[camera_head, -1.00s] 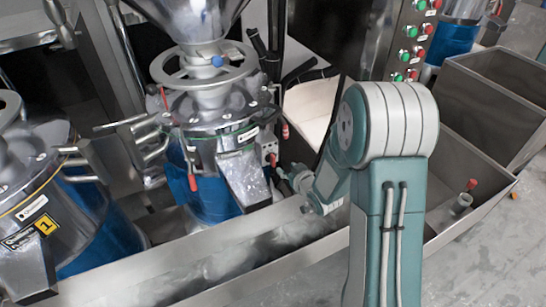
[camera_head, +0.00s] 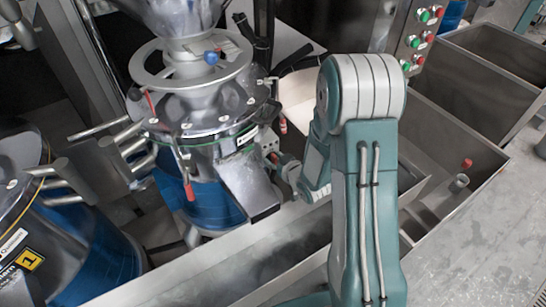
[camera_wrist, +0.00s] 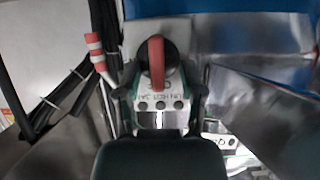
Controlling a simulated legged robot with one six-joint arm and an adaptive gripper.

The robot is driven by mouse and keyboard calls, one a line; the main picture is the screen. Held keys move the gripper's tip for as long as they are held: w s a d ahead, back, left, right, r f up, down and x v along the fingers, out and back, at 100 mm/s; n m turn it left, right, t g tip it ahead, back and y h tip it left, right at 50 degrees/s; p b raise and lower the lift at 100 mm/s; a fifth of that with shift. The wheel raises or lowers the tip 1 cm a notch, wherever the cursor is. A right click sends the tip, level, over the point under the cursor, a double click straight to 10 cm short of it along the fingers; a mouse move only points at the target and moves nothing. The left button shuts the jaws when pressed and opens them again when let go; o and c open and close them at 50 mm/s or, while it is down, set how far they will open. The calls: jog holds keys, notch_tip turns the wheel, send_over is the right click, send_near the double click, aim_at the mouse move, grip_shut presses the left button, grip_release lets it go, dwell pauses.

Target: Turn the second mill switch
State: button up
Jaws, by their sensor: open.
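The mill (camera_head: 205,195) in the middle of the head view has a blue body, a metal lid and a slanted metal chute. Its small switch box (camera_head: 268,143) is on its right side, partly hidden beside my gripper (camera_head: 284,172). In the wrist view, the switch (camera_wrist: 157,62) is a red handle on a round black knob, standing upright in the picture on a pale plate with small lettering. My gripper (camera_wrist: 160,85) is open, with dark fingers left and right of the switch. The red handle lies between them; I cannot tell whether they touch it.
Another mill (camera_head: 75,240) with a yellow "1" label stands at left. A metal trough (camera_head: 270,265) runs below the mills. A button panel (camera_head: 420,35) and open metal bins (camera_head: 490,75) are at right. A red-and-white striped rod (camera_wrist: 97,52) and black cables are close left in the wrist view.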

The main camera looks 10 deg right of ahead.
jog(key=shift+d, duration=0.15)
grip_shut()
jog(key=shift+w+d+f+m+t+y, duration=0.2)
jog(key=shift+m+y, duration=1.05)
jog(key=shift+m, duration=1)
jog(key=shift+s+d+f+m+t+y, duration=0.2)
jog(key=shift+m+y, duration=1)
jog(key=shift+m, duration=1)
jog(key=shift+w+d+f+m+t+y, duration=0.1)
jog(key=shift+w+d+f+m+y, duration=0.2)
jog(key=shift+m+y, duration=1.45)
jog(key=shift+m+h, duration=0.5)
jog(key=shift+m, duration=0.1)
